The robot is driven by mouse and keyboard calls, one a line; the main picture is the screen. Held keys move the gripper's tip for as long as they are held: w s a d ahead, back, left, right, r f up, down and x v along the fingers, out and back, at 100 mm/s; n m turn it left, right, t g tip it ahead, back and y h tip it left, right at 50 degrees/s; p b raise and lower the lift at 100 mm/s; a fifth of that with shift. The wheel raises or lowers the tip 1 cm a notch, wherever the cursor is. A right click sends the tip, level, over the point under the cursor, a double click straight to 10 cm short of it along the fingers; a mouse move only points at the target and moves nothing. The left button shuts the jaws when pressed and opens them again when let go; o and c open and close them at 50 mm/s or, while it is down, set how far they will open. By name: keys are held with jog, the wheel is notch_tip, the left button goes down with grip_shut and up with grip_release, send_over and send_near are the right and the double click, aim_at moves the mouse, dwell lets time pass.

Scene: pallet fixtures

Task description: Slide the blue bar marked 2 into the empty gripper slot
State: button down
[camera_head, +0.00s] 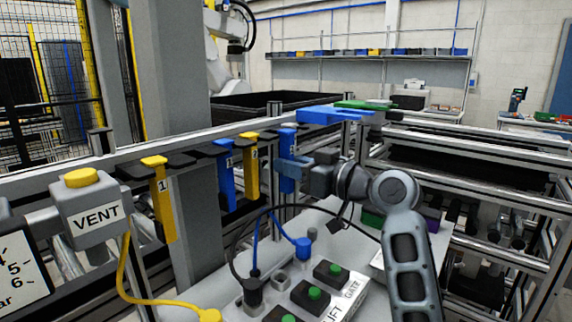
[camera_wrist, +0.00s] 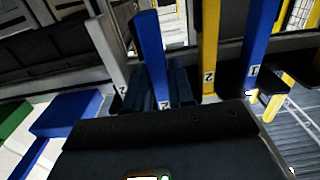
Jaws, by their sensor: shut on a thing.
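The blue bar marked 2 (camera_head: 287,143) hangs upright at the rail, right of the yellow bar marked 2 (camera_head: 251,170). My gripper (camera_head: 290,166) is shut on it from the right, below its top. In the wrist view the blue bar (camera_wrist: 149,45) stands between the dark jaws (camera_wrist: 165,92), its label 2 showing at the jaws. The yellow bar marked 2 also shows there (camera_wrist: 209,45), to its right. I cannot make out the empty slot, or whether the blue bar touches a holder.
A blue bar marked 1 (camera_head: 226,178) and a yellow bar marked 1 (camera_head: 163,200) hang farther left in dark holders. A blue flat piece (camera_head: 330,115) and a green one (camera_head: 362,104) lie behind my gripper. A grey VENT box (camera_head: 92,218) and a button panel (camera_head: 313,294) stand in front.

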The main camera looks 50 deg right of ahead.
jog(key=shift+s, duration=1.05)
